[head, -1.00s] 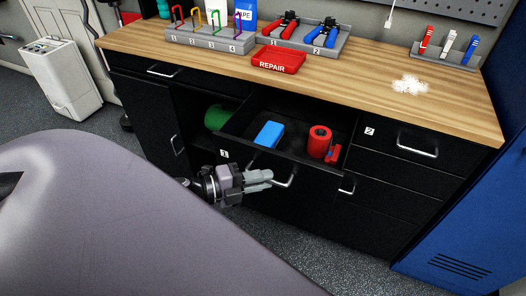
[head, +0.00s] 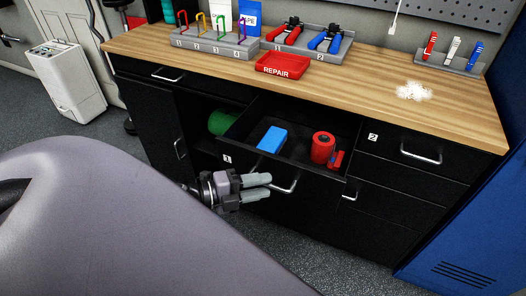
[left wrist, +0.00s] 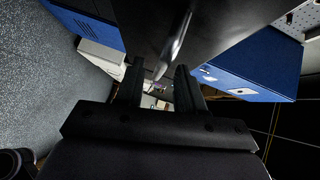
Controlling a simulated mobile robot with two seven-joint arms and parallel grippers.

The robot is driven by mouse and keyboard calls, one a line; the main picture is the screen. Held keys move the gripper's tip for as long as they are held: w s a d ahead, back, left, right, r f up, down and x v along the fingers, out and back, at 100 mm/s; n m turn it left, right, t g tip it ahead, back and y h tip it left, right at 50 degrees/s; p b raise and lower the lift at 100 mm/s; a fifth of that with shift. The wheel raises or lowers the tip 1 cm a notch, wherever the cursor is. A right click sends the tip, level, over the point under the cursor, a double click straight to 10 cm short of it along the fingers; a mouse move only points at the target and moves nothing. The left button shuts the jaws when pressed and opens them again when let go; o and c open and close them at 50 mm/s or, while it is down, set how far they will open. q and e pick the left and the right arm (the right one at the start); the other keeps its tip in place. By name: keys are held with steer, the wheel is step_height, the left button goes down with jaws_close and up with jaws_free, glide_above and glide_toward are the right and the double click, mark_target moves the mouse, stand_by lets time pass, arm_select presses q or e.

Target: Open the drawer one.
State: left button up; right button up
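Drawer one (head: 300,172), black with a "1" label at its front left, stands pulled out of the workbench in the head view. A blue block (head: 272,139) and a red roll (head: 323,147) lie inside it. Its silver handle (head: 287,187) is on the front. My left gripper (head: 266,187) is at the handle's left end, its two grey fingers apart. In the left wrist view the fingers (left wrist: 160,75) are spread, with a metal bar (left wrist: 176,45) showing beyond and between their tips. Contact with the handle cannot be told. My right gripper is not in view.
The wooden worktop (head: 370,95) carries a red REPAIR tray (head: 283,66) and tool racks. Drawer two (head: 410,150) is closed, to the right. A green cylinder (head: 222,122) sits in an opening to the left. A blue cabinet (head: 480,230) stands at the right.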

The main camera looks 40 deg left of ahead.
arm_select(q)
steer(key=shift+v, duration=3)
